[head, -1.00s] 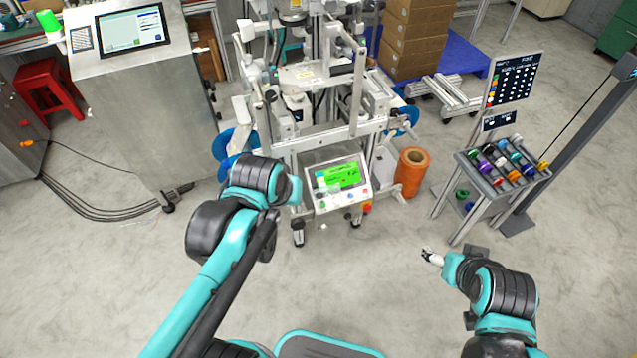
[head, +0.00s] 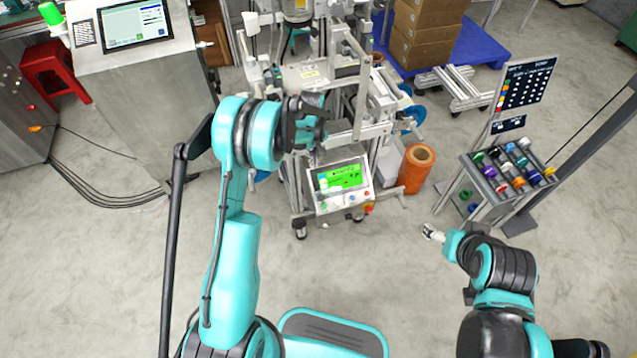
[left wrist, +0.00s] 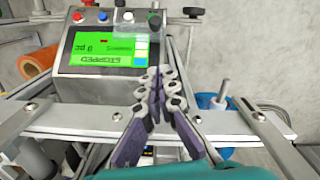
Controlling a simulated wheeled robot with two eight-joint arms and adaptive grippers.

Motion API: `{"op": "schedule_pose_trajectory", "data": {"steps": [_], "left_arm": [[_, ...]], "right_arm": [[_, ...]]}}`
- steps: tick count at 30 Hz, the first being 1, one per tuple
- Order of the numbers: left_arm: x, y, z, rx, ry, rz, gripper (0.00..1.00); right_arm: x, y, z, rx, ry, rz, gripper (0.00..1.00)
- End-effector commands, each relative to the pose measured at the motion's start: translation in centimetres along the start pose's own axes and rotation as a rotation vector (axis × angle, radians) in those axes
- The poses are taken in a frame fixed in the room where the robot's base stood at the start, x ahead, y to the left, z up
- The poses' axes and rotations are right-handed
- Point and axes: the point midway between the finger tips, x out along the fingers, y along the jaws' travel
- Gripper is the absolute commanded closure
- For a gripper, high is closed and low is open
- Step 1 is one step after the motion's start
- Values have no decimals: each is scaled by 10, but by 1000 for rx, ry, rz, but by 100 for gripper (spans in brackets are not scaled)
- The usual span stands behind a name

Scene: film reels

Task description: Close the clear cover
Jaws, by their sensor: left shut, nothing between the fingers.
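The control box (head: 342,187) with a green screen faces me on the front of the machine; it shows upside down in the left wrist view (left wrist: 68,75). A small see-through piece, which looks like the clear cover (left wrist: 132,28), is by the row of buttons beside the screen; its exact angle is hard to tell. My left gripper (head: 312,135) is above and behind the box in the head view. In the left wrist view its fingers (left wrist: 158,90) are shut and empty, in front of the box's edge. My right gripper (head: 432,233) hangs low at the right, its fingers too small to read.
Metal frame bars (left wrist: 75,118) of the machine lie close around my left fingers. An orange roll (head: 416,168) stands right of the box. A rack of coloured reels (head: 508,165) is at the right. The floor in front is clear.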

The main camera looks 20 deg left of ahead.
Motion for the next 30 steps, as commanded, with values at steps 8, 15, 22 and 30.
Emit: {"op": "schedule_pose_trajectory", "data": {"steps": [8, 15, 22, 30], "left_arm": [[30, 0, -1, -14, -8, -8, 100], [81, 0, -1, -13, -7, -8, 100], [121, 0, 9, -11, -7, -7, 100], [136, 0, 27, -12, -7, -7, 100]], "right_arm": [[6, 0, 5, 0, 0, 0, 29], [22, 0, 16, 0, 0, 0, 29], [35, 0, 25, 0, 0, 0, 29], [41, 0, 30, 0, 0, 0, 29]]}}
